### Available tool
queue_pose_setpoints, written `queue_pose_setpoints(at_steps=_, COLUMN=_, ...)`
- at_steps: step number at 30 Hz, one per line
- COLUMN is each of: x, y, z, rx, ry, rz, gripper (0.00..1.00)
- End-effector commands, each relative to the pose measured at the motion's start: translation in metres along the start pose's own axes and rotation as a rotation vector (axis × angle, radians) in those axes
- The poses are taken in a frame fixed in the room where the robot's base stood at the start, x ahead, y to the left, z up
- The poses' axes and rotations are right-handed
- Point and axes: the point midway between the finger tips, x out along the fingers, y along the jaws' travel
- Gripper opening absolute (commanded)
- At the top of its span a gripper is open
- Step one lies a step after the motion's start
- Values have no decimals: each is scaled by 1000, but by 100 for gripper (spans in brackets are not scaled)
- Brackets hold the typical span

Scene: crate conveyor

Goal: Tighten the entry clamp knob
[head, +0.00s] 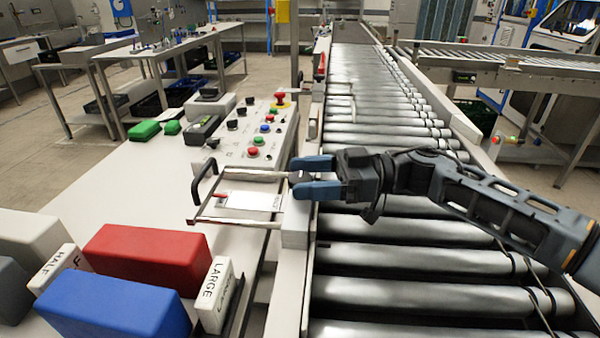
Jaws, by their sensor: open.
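My gripper (303,177) reaches in from the right over the rollers, its two blue fingers apart. A small dark knob (299,176) shows between the fingertips, at the conveyor's left side rail (295,228); it looks like the entry clamp knob. The fingers partly hide it, and I cannot tell whether they touch it. A metal frame with a black handle (203,180) and a white label plate (250,201) lies just left of the knob.
A control panel (237,150) with coloured buttons and black knobs stands behind the frame. Red (150,257) and blue (115,305) blocks lie at front left, beside a "LARGE" sign (216,294). The conveyor rollers (400,256) are clear of crates.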

Motion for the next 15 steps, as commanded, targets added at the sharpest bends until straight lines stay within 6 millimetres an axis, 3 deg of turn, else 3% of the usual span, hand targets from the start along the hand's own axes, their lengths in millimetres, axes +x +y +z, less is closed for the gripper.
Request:
queue_pose_setpoints(at_steps=5, x=14, y=0, z=0, rx=0, ry=1, rz=0, gripper=69)
queue_pose_setpoints(at_steps=13, x=15, y=0, z=0, rx=0, ry=1, rz=1, gripper=69)
queue_pose_setpoints(at_steps=15, x=15, y=0, z=0, rx=0, ry=1, rz=1, gripper=64)
